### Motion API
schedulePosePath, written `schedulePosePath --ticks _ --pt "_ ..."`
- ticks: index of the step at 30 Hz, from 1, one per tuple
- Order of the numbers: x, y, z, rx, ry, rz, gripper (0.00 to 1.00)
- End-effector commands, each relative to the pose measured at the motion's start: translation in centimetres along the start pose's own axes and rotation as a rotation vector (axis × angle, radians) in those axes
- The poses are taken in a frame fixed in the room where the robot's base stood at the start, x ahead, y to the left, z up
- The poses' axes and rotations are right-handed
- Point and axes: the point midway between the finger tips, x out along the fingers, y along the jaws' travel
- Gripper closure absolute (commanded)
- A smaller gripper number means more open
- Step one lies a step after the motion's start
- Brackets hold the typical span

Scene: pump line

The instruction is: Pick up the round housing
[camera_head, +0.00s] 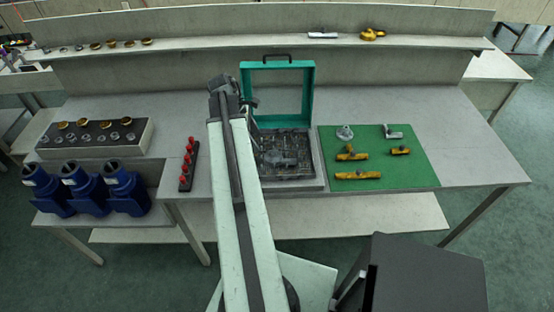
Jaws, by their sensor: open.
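A grey round part (344,131), which looks like the round housing, sits on the green mat (413,172) near its back left corner. My gripper (252,104) is at the far end of my raised arm, left of the mat and in front of the green frame's left side. It is small and dark here, and its jaws are open. The gripper is apart from the round part, well to its left. I see nothing held between the jaws.
A green upright frame (310,92) stands behind a dark tray (305,172) of parts. Yellow fittings (358,175) and a grey fitting (393,131) share the mat. Red pegs (187,162) and blue pump bodies (124,188) stand left. Bench right of the mat is clear.

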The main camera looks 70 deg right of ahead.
Motion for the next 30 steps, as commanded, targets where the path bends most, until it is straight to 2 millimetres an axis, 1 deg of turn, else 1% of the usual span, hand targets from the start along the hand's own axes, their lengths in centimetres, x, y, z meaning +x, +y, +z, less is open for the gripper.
schedulePosePath --ticks 1,3,5,8,12,14,18,20,23,27,30 --pt "0.8 0.4 1.8 -0.007 -0.011 -0.011 0.29" --pt "1.3 0.5 3.2 -0.02 -0.019 -0.019 0.29" --pt "1.4 0.5 3.7 -0.025 -0.022 -0.022 0.29" --pt "1.8 0.5 3.6 -0.028 -0.022 -0.022 0.29" --pt "3.7 0.4 3.4 -0.026 -0.022 -0.022 0.29" --pt "4.3 0.4 3.4 -0.026 -0.021 -0.021 0.29" --pt "4.2 0.4 3.5 -0.026 -0.021 -0.021 0.29" --pt "4.7 0.3 3.4 -0.026 -0.021 -0.021 0.29" --pt "6.2 0.2 3.1 -0.025 -0.021 -0.021 0.29" --pt "8.8 0.0 2.9 -0.024 -0.021 -0.022 0.29" --pt "9.6 0.0 3.0 -0.025 -0.021 -0.022 0.29"
